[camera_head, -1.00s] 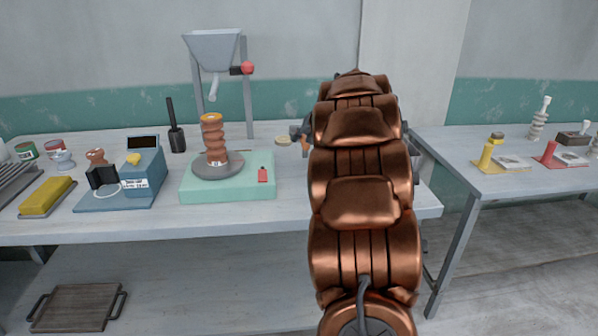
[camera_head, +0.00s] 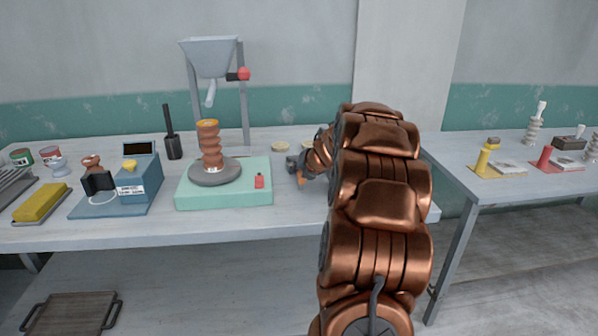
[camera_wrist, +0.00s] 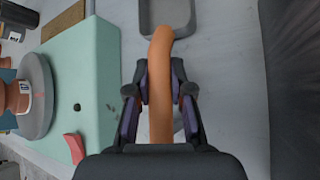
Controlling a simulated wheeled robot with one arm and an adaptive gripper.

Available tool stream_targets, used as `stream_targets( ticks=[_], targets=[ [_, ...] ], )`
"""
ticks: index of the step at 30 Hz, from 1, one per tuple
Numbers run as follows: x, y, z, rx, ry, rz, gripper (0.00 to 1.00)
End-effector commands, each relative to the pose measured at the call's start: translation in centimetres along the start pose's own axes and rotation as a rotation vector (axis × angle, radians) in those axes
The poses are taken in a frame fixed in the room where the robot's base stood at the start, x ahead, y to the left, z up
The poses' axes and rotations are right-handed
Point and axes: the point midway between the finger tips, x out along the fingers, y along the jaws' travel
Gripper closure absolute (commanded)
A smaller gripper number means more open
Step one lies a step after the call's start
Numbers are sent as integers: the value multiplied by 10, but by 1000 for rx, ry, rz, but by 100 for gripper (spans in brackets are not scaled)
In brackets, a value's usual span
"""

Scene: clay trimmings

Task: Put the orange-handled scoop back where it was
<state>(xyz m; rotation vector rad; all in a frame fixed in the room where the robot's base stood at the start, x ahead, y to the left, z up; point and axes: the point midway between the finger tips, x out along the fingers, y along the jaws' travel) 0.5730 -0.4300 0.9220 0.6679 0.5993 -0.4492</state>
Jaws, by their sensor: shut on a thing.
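The scoop's orange handle (camera_wrist: 161,90) runs between the two fingers of my gripper (camera_wrist: 160,95) in the wrist view, and the gripper is shut on it. The handle curves at its far end. A grey, shallow, rimmed shape (camera_wrist: 167,14) shows just beyond that end; I cannot tell whether it is the scoop's own pan or a separate tray. In the head view my gripper (camera_head: 300,168) is over the bench, just right of the mint-green base, with a small bit of orange (camera_head: 301,181) below it. My arm hides the rest.
The mint-green base (camera_head: 225,195) bears a grey turntable (camera_head: 215,174) with a brown ribbed clay piece (camera_head: 209,145). A hopper (camera_head: 208,58) on a stand is behind. Pale round lids (camera_head: 280,147) lie at the back. A second table (camera_head: 510,184) stands at right.

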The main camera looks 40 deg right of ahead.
Motion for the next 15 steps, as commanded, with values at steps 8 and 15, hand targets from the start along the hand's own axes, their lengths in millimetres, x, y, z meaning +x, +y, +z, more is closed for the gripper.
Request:
stream_targets(
  ticks=[8,15],
  targets=[
    [2,-2,-1,0,-2,-1,100],
    [1,-1,-1,0,-2,0,58]
  ],
)
